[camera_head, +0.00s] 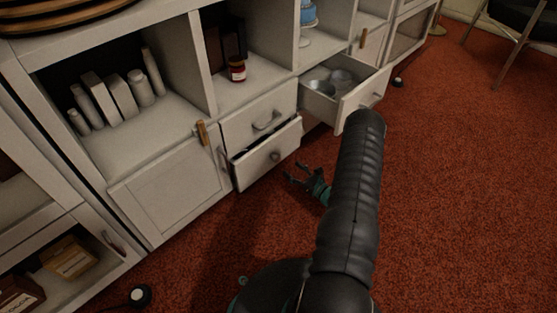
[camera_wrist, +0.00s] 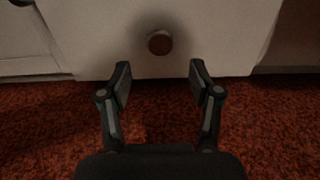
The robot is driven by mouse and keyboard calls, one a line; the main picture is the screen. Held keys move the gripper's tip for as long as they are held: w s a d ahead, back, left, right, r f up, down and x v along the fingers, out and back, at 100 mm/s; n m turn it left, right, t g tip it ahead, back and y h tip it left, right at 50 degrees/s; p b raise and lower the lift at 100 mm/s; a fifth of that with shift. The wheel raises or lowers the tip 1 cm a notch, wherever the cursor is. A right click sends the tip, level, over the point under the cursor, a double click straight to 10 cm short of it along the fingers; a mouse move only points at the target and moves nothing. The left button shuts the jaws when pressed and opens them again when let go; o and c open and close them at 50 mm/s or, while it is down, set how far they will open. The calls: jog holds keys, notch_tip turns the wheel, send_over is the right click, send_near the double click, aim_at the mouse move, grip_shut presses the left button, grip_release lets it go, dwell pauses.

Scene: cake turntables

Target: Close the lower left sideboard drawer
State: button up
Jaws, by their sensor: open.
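The white lower left drawer (camera_head: 267,160) of the sideboard stands part way out, with a dark gap along its top edge. It has a small round knob. My gripper (camera_head: 290,176) is low over the carpet, just in front of this drawer. In the wrist view the drawer front (camera_wrist: 100,38) fills the top, with its round knob (camera_wrist: 159,42) near the middle. My gripper's two fingers (camera_wrist: 160,82) are spread apart and empty, below the knob in the picture. I cannot tell whether the fingertips touch the front.
The upper left drawer (camera_head: 255,121) looks shut. A drawer on the right (camera_head: 364,96) is pulled out, with metal bowls (camera_head: 331,79) inside, close to my arm. A cabinet door (camera_head: 168,188) is on the left. Red carpet (camera_head: 460,190) is free at the right.

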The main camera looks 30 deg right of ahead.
aim_at(278, 159)
jog(key=x, duration=0.8)
jog(key=shift+w+a+b, duration=0.15)
jog(key=shift+w+b, duration=0.15)
grip_shut()
